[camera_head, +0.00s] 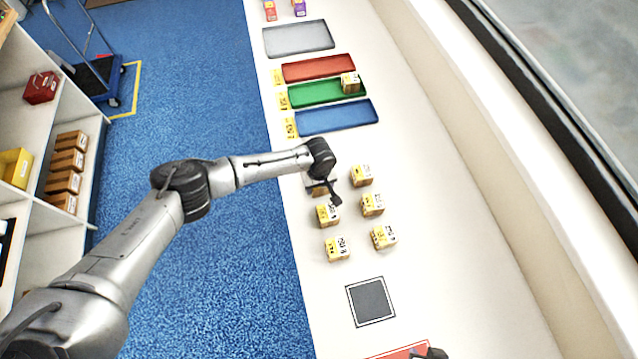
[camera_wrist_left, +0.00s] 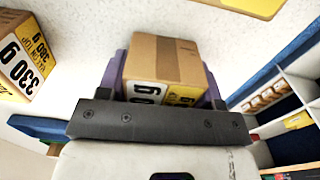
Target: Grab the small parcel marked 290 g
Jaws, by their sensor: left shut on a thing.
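My left gripper (camera_head: 322,188) is over the back left of a cluster of small brown parcels on the white counter. In the left wrist view, its purple fingers (camera_wrist_left: 162,75) are shut on a brown taped parcel (camera_wrist_left: 165,57) with white and yellow labels. The weight on the held parcel is mostly hidden behind the gripper; only a "g" and part of a digit show. In the head view this parcel (camera_head: 314,188) is mostly hidden. A neighbouring parcel (camera_wrist_left: 27,62) in the left wrist view reads 330 g.
Other parcels stand close by (camera_head: 360,175), (camera_head: 327,214). Blue (camera_head: 335,117), green (camera_head: 315,95) and red (camera_head: 318,68) trays lie beyond; a parcel (camera_head: 350,82) sits on the green one. A dark square (camera_head: 370,300) is nearer. A dark part, perhaps my right gripper (camera_head: 432,353), shows at the bottom.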

